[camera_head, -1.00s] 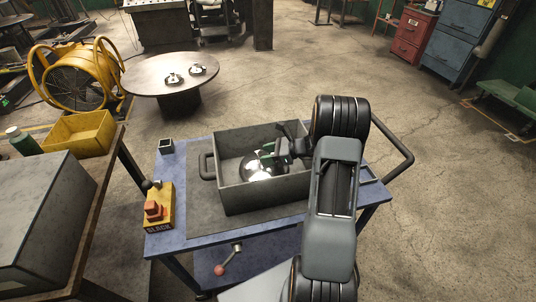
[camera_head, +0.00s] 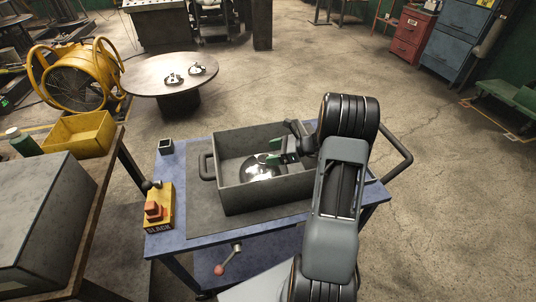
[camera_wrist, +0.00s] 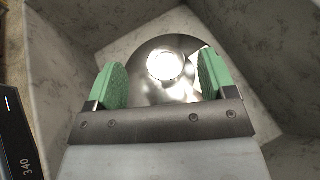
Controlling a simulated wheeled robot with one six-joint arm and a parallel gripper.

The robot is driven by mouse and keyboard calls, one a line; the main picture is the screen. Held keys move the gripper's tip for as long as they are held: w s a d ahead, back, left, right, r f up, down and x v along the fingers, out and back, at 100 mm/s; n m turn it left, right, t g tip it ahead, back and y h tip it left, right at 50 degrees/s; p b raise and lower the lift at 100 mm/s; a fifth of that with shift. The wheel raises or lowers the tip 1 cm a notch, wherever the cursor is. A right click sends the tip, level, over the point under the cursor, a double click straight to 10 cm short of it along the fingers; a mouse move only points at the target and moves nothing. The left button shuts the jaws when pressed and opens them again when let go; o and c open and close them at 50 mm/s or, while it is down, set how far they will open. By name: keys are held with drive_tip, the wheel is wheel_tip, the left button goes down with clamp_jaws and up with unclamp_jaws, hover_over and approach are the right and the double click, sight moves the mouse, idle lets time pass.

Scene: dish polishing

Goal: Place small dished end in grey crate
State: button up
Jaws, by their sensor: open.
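The grey crate (camera_head: 288,195) stands on a dark mat on the blue cart. A shiny round dished end (camera_head: 262,170) lies inside it on the crate floor. In the wrist view the dished end (camera_wrist: 150,62) shows below and between my green-padded fingers, with a bright reflection on its dome. My gripper (camera_head: 274,152) is over the crate's inside, a little to the upper right of the dished end in the head view. In the wrist view my gripper (camera_wrist: 160,85) is open with its pads apart. I cannot tell whether a pad touches the dished end.
A round table (camera_head: 145,75) behind the cart bears two more shiny dished pieces (camera_head: 196,69). The crate walls (camera_wrist: 65,70) surround my gripper.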

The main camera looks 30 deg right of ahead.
drive_tip(key=v, duration=0.4)
drive_tip(key=s+a+r+n+g+h, duration=0.2)
drive_tip(key=s+a+r+n+g, duration=0.1)
drive_tip(key=a+n, duration=0.25)
drive_tip(key=s+a+r+n+g+h, duration=0.2)
drive_tip(key=s+a+r+n+g, duration=0.15)
drive_tip(key=a+n, duration=0.2)
drive_tip(key=s+a+r+n+t+h, duration=0.1)
drive_tip(key=s+a+r+n+h, duration=0.1)
drive_tip(key=s+n, duration=0.3)
drive_tip(key=s+a+r+n+t+h, duration=0.2)
drive_tip(key=s+n+h, duration=0.3)
drive_tip(key=n, duration=0.4)
drive_tip(key=shift+s+a+r+b, duration=0.3)
drive_tip(key=shift+s+a+r, duration=0.3)
drive_tip(key=shift+s, duration=0.15)
